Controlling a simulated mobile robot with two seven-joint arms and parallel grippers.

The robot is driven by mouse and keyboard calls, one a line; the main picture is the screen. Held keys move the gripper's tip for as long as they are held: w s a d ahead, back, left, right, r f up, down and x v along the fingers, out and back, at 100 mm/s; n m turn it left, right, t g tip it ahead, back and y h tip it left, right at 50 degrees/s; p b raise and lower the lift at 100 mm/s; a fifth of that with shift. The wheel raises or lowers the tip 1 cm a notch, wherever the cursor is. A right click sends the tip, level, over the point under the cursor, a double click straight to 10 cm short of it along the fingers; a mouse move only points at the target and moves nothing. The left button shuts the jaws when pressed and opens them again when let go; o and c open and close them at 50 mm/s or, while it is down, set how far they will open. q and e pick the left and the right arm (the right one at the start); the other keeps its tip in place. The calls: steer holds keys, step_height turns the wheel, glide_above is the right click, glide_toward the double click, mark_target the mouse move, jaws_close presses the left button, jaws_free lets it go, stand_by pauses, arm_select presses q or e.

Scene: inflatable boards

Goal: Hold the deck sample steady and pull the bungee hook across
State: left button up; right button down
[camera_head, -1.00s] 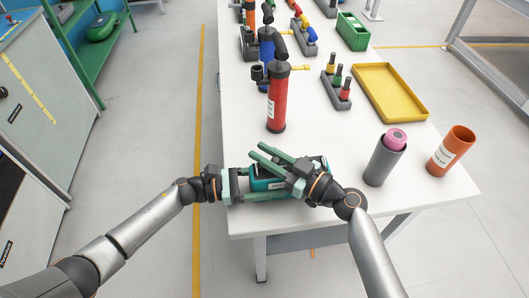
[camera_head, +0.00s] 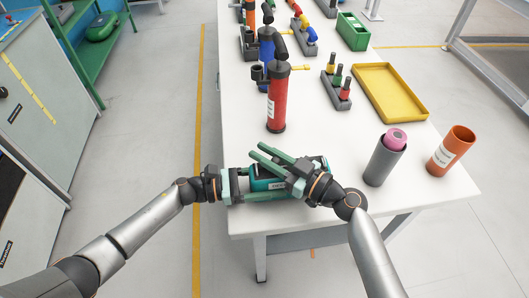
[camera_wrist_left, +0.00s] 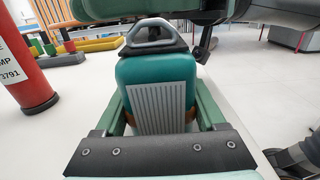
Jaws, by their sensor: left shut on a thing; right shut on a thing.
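The deck sample (camera_head: 268,184) is a teal block lying at the table's near edge. The left wrist view shows its grey ribbed face (camera_wrist_left: 158,100) and a grey-and-black loop fitting (camera_wrist_left: 156,32) at its far end. My left gripper (camera_head: 256,186) is shut around the deck sample, one green finger along each side. My right gripper (camera_head: 258,152) crosses above it, its green fingers pointing up and left. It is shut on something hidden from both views. A dark hook-like piece (camera_wrist_left: 206,46) shows beside the loop; I cannot tell whether it is the bungee hook.
A red pump (camera_head: 277,102) stands behind the grippers. A grey cup with a pink roll (camera_head: 380,163) and an orange cup (camera_head: 451,150) stand to the right. A yellow tray (camera_head: 391,92) lies farther back. The white table (camera_head: 330,135) is clear between pump and cups.

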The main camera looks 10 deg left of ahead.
steer(key=d, duration=0.2)
steer(key=w+d, duration=0.1)
steer(key=d, duration=0.2)
steer(key=w+d, duration=0.1)
steer(key=d, duration=0.2)
steer(key=shift+w+d+f, duration=0.1)
steer(key=shift+w+d, duration=0.05)
steer(key=c, duration=0.7)
jaws_free()
steer(key=v, duration=1.2)
arm_select(q)
steer(key=o, duration=1.5)
